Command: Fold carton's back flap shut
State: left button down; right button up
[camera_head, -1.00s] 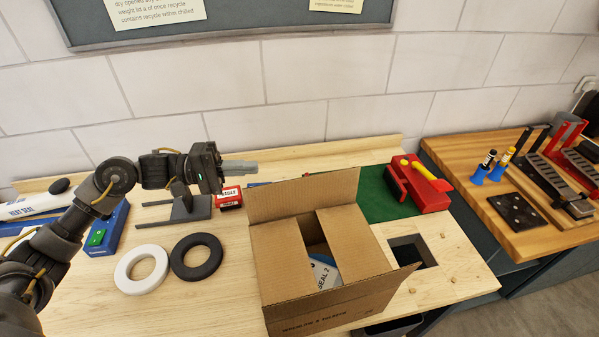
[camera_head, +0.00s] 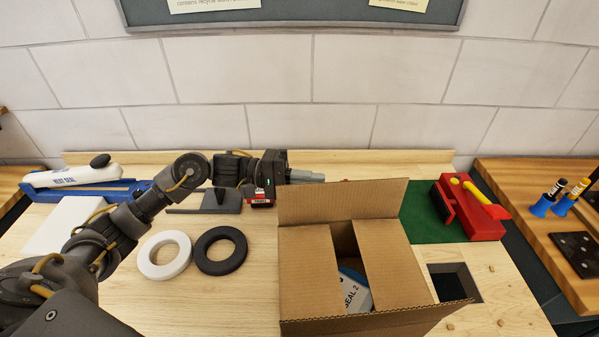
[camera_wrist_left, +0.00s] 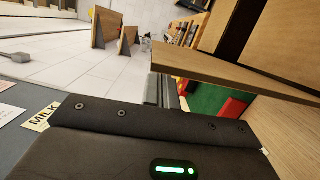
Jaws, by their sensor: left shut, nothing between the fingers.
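The open cardboard carton (camera_head: 310,262) stands on the bench at the centre right in the head view. Its back flap (camera_head: 342,200) stands up at the rear, leaning slightly back. My left gripper (camera_head: 318,177) is shut and empty, pointing right, just behind the back flap's upper left corner. In the left wrist view the carton's cardboard (camera_wrist_left: 235,72) shows close by at the upper right. My right gripper is not in view.
White (camera_head: 164,255) and black (camera_head: 220,250) rings lie left of the carton. A blue heat sealer (camera_head: 85,188) stands at the far left. A red tool (camera_head: 470,208) sits on a green mat (camera_head: 421,226) at the right, behind a square bench opening (camera_head: 452,283).

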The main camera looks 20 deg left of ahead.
aim_at(342, 202)
pick_arm(q)
jog(key=shift+p+x, duration=0.6)
jog(key=shift+x, duration=1.85)
